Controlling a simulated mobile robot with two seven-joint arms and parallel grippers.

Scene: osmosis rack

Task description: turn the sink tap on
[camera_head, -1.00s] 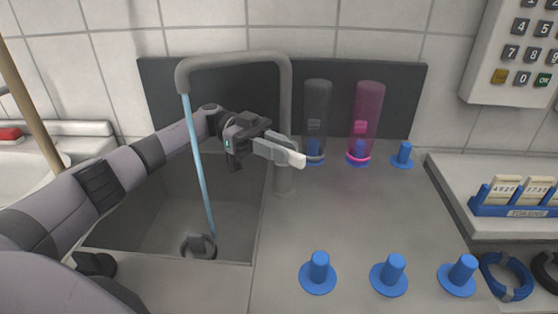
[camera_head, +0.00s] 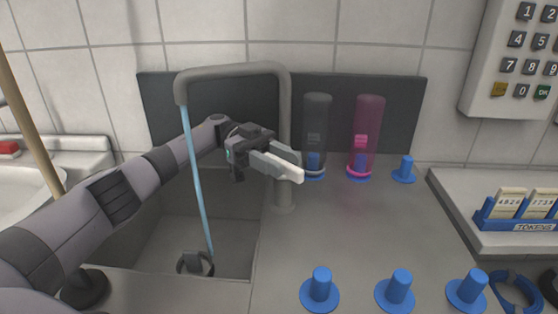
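The sink tap (camera_head: 284,110) is a grey pipe that rises from the counter and bends over the basin. A blue stream of water (camera_head: 198,180) runs from its spout down into the sink (camera_head: 150,240). My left gripper (camera_head: 294,172) is at the tap's upright, with its pale fingertips across the front of the lower pipe. A tap lever cannot be made out behind the fingers. The fingers look close together, but whether they are shut or hold anything cannot be told. My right gripper is not in view.
A grey tube (camera_head: 317,125) and a pink tube (camera_head: 367,130) stand on blue bases right of the tap. Several blue pegs (camera_head: 397,288) stand on the counter. A token rack (camera_head: 515,208) and a keypad (camera_head: 525,60) are at right. The middle counter is clear.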

